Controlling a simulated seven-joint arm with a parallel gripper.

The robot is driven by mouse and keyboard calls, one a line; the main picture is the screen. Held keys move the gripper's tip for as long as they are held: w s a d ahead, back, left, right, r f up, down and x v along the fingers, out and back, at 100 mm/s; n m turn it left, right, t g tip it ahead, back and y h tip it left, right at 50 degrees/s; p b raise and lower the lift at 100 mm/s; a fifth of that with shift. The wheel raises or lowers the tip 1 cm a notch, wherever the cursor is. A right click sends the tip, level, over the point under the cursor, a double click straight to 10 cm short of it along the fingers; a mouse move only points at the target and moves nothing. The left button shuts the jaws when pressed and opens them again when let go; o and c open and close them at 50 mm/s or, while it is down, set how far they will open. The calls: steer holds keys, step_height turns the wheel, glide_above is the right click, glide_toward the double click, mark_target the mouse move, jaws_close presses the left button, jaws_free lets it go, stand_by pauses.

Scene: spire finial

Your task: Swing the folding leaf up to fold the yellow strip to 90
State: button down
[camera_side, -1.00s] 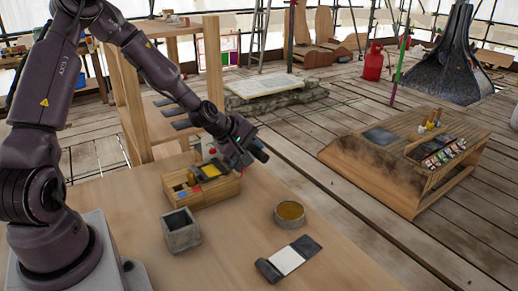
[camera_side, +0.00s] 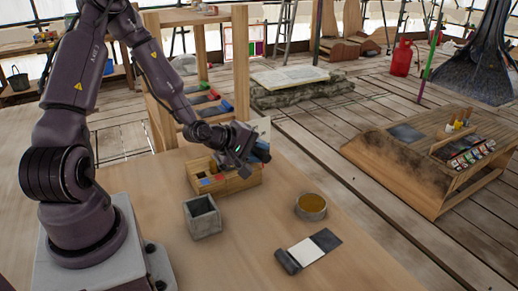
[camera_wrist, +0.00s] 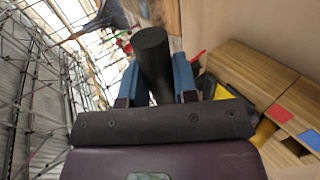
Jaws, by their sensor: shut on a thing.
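My gripper (camera_side: 258,152) is at the right end of the small wooden bench tool (camera_side: 238,182) on the table. In the wrist view its blue fingers (camera_wrist: 157,78) are shut on a dark round bar (camera_wrist: 152,50). I cannot tell whether this bar belongs to the folding leaf. A yellow piece (camera_wrist: 263,131), possibly the strip, shows partly beside the gripper, against the wooden tool; its fold angle cannot be read. In the side view my gripper hides the strip and leaf.
A grey open box (camera_side: 202,217) stands in front of the wooden tool. A round tin (camera_side: 311,207) and a dark-and-white flat piece (camera_side: 307,250) lie to the right. A wooden shelf frame (camera_side: 158,90) rises behind.

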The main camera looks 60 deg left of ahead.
steer(key=shift+s+d+f, duration=0.2)
steer(key=shift+d+f, duration=0.05)
steer(key=shift+f, duration=0.05)
steer(key=c, duration=0.9)
jaws_free()
steer(key=shift+w+r, duration=0.1)
steer(key=shift+r, duration=0.05)
steer(key=shift+a+r, duration=0.1)
steer(key=v, duration=0.4)
steer(key=shift+s+r, duration=0.15)
steer(key=shift+s, duration=0.15)
step_height(320, 180, up, 7)
steer(key=shift+s, duration=0.1)
